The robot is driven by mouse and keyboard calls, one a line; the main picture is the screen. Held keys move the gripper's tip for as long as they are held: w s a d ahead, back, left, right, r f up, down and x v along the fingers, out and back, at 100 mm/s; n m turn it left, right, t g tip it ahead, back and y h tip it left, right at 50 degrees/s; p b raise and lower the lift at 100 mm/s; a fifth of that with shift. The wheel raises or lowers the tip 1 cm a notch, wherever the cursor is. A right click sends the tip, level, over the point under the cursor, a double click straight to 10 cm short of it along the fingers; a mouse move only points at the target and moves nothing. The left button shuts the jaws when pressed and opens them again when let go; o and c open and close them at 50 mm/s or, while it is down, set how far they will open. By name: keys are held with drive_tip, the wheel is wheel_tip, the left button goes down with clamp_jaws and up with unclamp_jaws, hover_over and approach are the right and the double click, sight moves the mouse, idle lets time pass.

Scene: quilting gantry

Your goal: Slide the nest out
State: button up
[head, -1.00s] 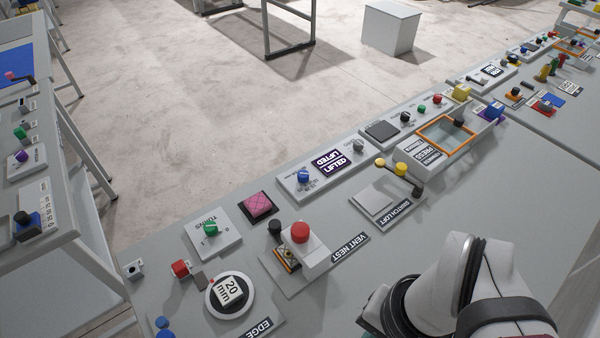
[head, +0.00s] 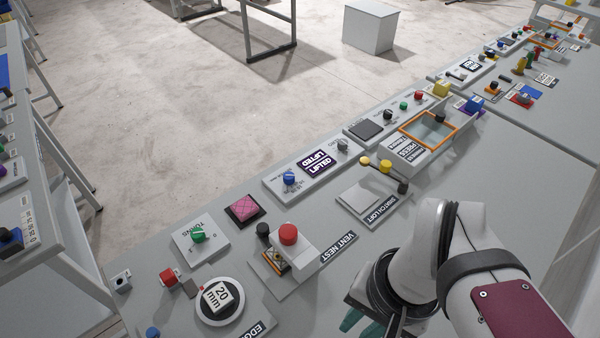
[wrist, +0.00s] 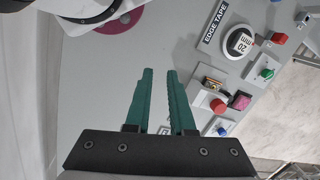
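The vent nest unit stands mid-bench in the head view, on a grey plate marked VENT NEST (head: 336,250). It has a light grey block (head: 298,252) topped by a red knob (head: 288,233). Beside it a black knob (head: 263,229) stands over a small orange-edged nest (head: 277,262), partly hidden by the block. The red knob also shows in the wrist view (wrist: 218,106), right of my fingers. My gripper (wrist: 159,72) has two green fingers apart with nothing between them. In the head view my gripper (head: 362,322) is low, in front of the unit, its fingers partly cut off.
A round 20 mm edge tape dial (head: 219,299) sits left of the unit. A pink quilted pad (head: 243,209) and a green TURNS knob (head: 198,236) lie behind. The swatch loft plate (head: 366,203) is to the right. Bare bench (head: 510,190) lies farther right.

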drive_tip(key=o, duration=0.5)
drive_tip(key=shift+n+h, duration=0.3)
drive_tip(key=shift+h, duration=0.1)
drive_tip(key=w+a, duration=0.1)
drive_tip(key=w, duration=0.3)
drive_tip(key=w+a+r, duration=0.1)
drive_tip(key=w, duration=0.3)
drive_tip(key=w+a+r, duration=0.1)
drive_tip(key=w+a, duration=0.1)
drive_tip(key=w, duration=0.2)
drive_tip(key=shift+w+r, duration=0.1)
drive_tip(key=shift+w, duration=0.05)
drive_tip(key=shift+c, duration=0.2)
drive_tip(key=shift+o, duration=1)
drive_tip(key=w+a+f, duration=0.1)
drive_tip(key=w+a, duration=0.3)
drive_tip(key=w, duration=0.2)
drive_tip(key=shift+w+a, duration=0.3)
drive_tip(key=shift+a, duration=0.05)
drive_tip(key=n+h, duration=0.1)
hover_over(262, 227)
wheel_tip(262, 227, down, 7)
wheel_tip(262, 227, down, 14)
drive_tip(key=shift+f, duration=0.6)
clamp_jaws()
